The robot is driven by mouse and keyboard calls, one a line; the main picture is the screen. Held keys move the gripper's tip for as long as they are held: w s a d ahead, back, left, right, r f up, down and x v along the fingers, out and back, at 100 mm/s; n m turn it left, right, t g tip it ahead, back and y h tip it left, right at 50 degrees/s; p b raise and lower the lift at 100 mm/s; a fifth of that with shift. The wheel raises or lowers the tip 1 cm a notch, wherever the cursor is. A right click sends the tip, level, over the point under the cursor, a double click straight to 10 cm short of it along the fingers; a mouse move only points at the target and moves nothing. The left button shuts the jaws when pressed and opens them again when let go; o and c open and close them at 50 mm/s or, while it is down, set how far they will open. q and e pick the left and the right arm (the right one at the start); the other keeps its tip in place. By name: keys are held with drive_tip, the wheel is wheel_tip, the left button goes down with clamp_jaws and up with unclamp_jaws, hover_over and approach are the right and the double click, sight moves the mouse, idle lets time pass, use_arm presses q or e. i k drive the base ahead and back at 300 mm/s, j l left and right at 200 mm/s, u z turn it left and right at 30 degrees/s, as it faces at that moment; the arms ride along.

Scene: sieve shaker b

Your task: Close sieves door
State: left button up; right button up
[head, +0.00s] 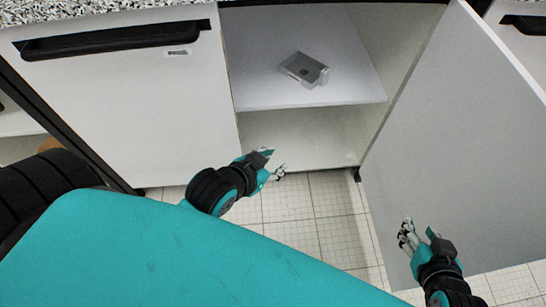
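The open cabinet door (460,150) is a large grey-white panel, swung outward on the right side of the cabinet. My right gripper (406,235) is low in front of the door panel's face, near its lower edge; I cannot tell whether it touches. My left gripper (280,172) is in front of the cabinet opening, near its bottom edge, apart from the door. Both grippers' fingers are small and seen from above, so their opening is unclear. Neither visibly holds anything. Inside, a grey metal box (303,70) lies on the shelf (350,92).
A shut white door (130,100) with a black handle (97,40) is left of the opening. The lower compartment (300,135) looks empty. A speckled countertop (95,17) runs above. The tiled floor (310,210) between my grippers is clear.

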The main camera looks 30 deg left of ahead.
sight(461, 152)
drive_tip(key=k+l+u, duration=0.3)
drive_tip(key=l, duration=0.3)
drive_tip(key=k+l+u, duration=0.3)
drive_tip(key=k+l, duration=0.2)
drive_tip(key=l+u, duration=0.3)
drive_tip(key=l, duration=0.4)
drive_tip(key=l+u, duration=0.35)
drive_tip(key=l, duration=0.35)
drive_tip(key=i+l+u, duration=0.2)
drive_tip(key=l, duration=0.35)
drive_tip(key=l+u, duration=0.15)
drive_tip(key=l, duration=0.45)
drive_tip(key=k, duration=0.15)
